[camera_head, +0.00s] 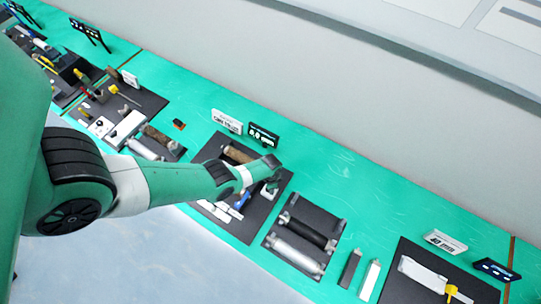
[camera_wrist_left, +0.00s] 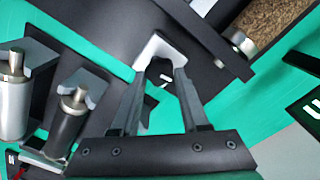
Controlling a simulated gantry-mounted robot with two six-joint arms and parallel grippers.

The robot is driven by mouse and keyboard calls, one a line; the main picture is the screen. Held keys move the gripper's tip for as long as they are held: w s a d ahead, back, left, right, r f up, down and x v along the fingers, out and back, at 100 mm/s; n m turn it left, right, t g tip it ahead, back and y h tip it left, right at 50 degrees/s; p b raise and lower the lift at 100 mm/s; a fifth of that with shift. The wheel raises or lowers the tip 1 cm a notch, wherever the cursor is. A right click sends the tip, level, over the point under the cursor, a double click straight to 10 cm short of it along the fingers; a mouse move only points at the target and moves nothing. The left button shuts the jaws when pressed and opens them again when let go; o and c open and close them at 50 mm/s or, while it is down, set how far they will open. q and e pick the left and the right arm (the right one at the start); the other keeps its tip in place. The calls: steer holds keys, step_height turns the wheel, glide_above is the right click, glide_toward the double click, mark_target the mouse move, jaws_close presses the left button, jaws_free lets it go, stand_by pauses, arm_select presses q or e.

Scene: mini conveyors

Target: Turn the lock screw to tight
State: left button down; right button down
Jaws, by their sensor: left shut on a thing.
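My left gripper (camera_head: 274,186) reaches down at the right end of a small conveyor station on a black mat (camera_head: 257,224). In the left wrist view its two fingers (camera_wrist_left: 160,76) close around a small dark part, which appears to be the lock screw (camera_wrist_left: 159,67). The part sits at a light grey bracket (camera_wrist_left: 160,46) beside the conveyor's dark frame. The fingers hide most of the screw, and I cannot tell how far it is turned. In the head view the gripper covers it. My right gripper is in neither view.
A brown roller (camera_head: 238,154) lies in the station, and it also shows in the left wrist view (camera_wrist_left: 268,28). A cradle with a black roller (camera_head: 308,232) and a silver roller (camera_head: 298,254) stands to the right. Signs (camera_head: 263,136) stand behind. Green table shows between the mats.

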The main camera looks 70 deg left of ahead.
arm_select(q)
steer(key=shift+m, duration=0.6)
steer(key=shift+c, duration=2)
jaws_free()
